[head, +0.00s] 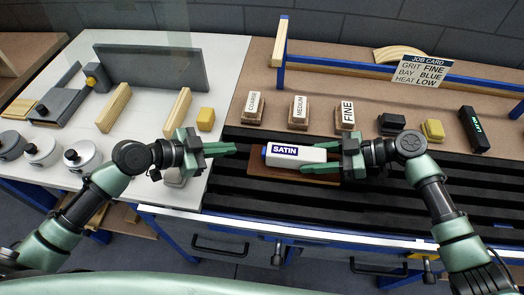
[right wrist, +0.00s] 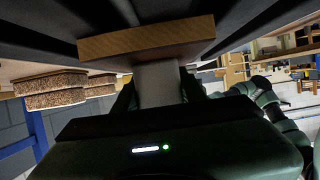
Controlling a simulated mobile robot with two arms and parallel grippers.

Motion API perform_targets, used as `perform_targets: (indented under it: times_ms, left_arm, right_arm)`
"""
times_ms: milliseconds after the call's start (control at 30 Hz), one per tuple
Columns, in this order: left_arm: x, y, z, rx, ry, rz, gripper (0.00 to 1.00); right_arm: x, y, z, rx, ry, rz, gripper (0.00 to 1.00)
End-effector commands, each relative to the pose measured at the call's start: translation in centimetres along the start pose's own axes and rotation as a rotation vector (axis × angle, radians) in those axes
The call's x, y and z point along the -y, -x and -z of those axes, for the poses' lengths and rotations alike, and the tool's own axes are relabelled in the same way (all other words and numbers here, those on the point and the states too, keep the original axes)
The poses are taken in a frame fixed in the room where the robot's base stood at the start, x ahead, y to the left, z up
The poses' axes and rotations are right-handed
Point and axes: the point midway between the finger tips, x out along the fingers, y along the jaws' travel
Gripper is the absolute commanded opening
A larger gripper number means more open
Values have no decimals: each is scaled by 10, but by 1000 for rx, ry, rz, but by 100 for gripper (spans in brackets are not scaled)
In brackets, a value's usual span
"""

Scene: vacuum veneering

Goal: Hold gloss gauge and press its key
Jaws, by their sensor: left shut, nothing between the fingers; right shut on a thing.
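The gloss gauge (head: 296,153) is a white box marked SATIN, with a blue key (head: 264,152) on its left end. My right gripper (head: 302,157) is shut on the gauge from the right. In the right wrist view the gauge (right wrist: 158,84) shows as a grey block between the fingers, against a brown wooden panel (right wrist: 145,40). The panel also shows under the gauge in the head view (head: 262,172); I cannot tell whether they touch. My left gripper (head: 234,149) is shut and empty, its tips pointing right, a short gap left of the blue key.
Sanding blocks marked COARSE (head: 253,108), MEDIUM (head: 298,112) and FINE (head: 345,117) stand behind the gauge. A white table (head: 150,150) with wooden blocks and jars is at left. Dark slats (head: 350,205) in front are clear.

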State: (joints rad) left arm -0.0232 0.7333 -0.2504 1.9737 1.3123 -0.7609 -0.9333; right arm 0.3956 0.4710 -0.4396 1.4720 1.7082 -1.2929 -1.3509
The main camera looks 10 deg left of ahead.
Motion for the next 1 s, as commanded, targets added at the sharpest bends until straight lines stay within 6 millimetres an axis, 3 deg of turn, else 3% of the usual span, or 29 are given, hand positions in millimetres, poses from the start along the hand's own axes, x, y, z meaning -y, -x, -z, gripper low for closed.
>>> perform_targets:
  times_ms: [267, 300, 367, 400, 767, 1000]
  left_arm:
    - [0, 0, 0, 0, 0, 0, 0]
    - [0, 0, 0, 0, 0, 0, 0]
    - [0, 0, 0, 0, 0, 0, 0]
    - [0, 0, 0, 0, 0, 0, 0]
    - [0, 0, 0, 0, 0, 0, 0]
    - [0, 0, 0, 0, 0, 0, 0]
  right_arm:
    - [0, 0, 0, 1, 0, -1, 0]
    - [0, 0, 0, 1, 0, -1, 46]
    - [0, 0, 0, 1, 0, -1, 63]
    - [0, 0, 0, 0, 0, -1, 66]
    - [0, 4, 0, 1, 0, -1, 66]
    - [-1, 43, -1, 3, 0, -4, 66]
